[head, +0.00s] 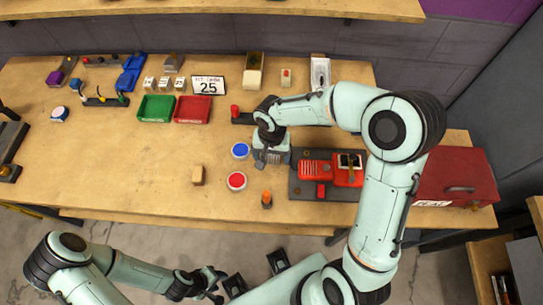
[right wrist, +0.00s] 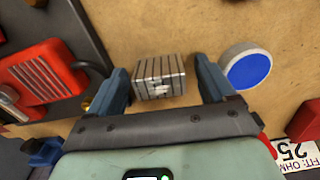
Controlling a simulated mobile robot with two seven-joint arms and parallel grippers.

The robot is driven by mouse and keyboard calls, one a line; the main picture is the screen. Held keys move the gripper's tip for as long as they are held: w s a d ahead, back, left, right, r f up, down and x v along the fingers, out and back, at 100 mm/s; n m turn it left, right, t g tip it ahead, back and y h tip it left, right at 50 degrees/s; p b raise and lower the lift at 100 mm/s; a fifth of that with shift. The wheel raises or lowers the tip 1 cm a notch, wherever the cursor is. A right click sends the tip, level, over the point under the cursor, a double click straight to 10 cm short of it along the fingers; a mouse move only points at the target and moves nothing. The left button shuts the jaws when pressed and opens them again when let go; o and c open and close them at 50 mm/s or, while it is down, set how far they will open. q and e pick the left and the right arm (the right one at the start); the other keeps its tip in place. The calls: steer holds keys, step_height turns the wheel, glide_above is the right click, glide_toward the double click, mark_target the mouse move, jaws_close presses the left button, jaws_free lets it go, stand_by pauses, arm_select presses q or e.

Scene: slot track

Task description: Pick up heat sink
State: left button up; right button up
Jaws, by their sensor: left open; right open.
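The heat sink (right wrist: 158,75) is a small silver block with dark grooves, lying on the wooden table in the right wrist view. My right gripper (right wrist: 160,88) is open, with one blue-grey finger on each side of it. Gaps show between the block and both fingers. In the head view my right gripper (head: 262,163) points down over the table, left of the dark board, and I cannot make out the heat sink beneath it. My left gripper (head: 217,284) is open and empty, in front of the table's near edge.
A blue disc (head: 240,151) and a red disc (head: 236,181) lie left of my right gripper. A dark board with red parts (head: 315,168) is on its right. Green (head: 156,108) and red (head: 193,109) trays stand behind. The table's left middle is mostly clear.

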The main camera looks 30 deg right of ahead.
steer(key=shift+f, duration=0.15)
steer(key=c, duration=1.1)
